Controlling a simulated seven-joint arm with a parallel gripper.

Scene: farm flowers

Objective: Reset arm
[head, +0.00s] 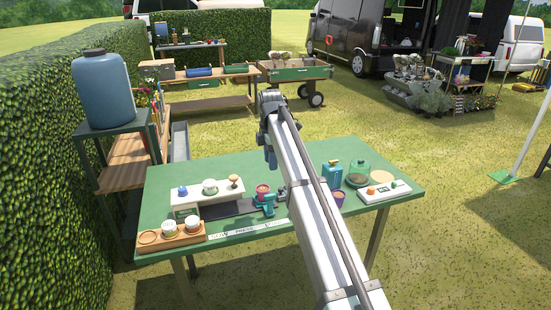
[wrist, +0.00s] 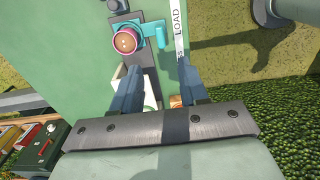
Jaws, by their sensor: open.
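My gripper (wrist: 159,64) is open and empty in the wrist view, its two dark fingers spread apart above the green table (wrist: 85,60). A purple pot with an orange-brown top (wrist: 126,40) stands in a teal holder (wrist: 154,34) ahead of the fingers, on a dark strip. The pot (head: 262,190) and teal holder (head: 266,205) are left of the arm.
A white stand (head: 210,196) and a wooden tray with white cups (head: 172,239) are at the table's left. A hedge (head: 40,170) borders the left.

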